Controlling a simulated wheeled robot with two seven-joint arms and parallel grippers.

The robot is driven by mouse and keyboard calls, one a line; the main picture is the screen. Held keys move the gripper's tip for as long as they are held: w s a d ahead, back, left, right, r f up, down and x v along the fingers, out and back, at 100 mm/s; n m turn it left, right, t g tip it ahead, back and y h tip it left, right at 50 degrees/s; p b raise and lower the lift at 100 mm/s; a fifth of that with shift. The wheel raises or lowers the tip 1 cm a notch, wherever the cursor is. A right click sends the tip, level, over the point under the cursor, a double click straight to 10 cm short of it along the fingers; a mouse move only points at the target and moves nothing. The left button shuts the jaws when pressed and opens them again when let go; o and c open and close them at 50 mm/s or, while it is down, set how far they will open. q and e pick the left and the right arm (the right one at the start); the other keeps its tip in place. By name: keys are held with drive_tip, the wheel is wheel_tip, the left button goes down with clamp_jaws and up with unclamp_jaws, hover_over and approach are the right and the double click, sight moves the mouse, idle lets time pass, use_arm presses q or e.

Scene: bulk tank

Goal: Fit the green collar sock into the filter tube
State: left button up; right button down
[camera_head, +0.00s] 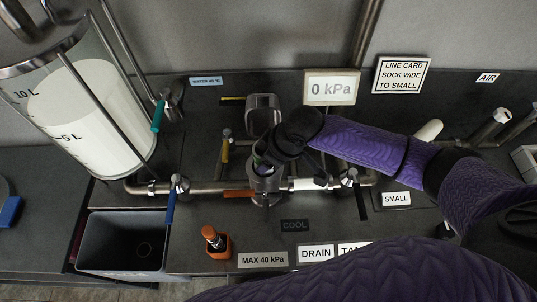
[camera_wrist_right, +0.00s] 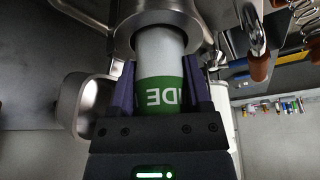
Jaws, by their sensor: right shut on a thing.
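My right gripper (camera_head: 264,156) reaches in from the right, over the filter tube (camera_head: 268,184) on the pipe line. In the right wrist view the gripper (camera_wrist_right: 162,72) is shut on the green collar sock, with a purple finger on each side. The sock has a white body (camera_wrist_right: 160,48) and a green collar (camera_wrist_right: 160,92) with upside-down letters, partly hidden. The white end meets the round metal mouth of the tube (camera_wrist_right: 165,12) and seems to enter it; how deep is hidden. The collar is outside. My left gripper is not in view.
An open metal lid (camera_head: 263,103) stands behind the tube. A glass tank (camera_head: 90,120) of white liquid is at left, above a grey bin (camera_head: 122,240). A gauge reads 0 kPa (camera_head: 331,89). Valves with blue (camera_head: 171,203) and black (camera_head: 360,200) handles flank the tube.

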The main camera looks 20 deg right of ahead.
drive_tip(key=shift+f+b, duration=0.45)
drive_tip(key=shift+f, duration=0.35)
unclamp_jaws()
drive_tip(key=p+v, duration=0.3)
drive_tip(key=v, duration=0.7)
drive_tip(key=shift+w, duration=0.1)
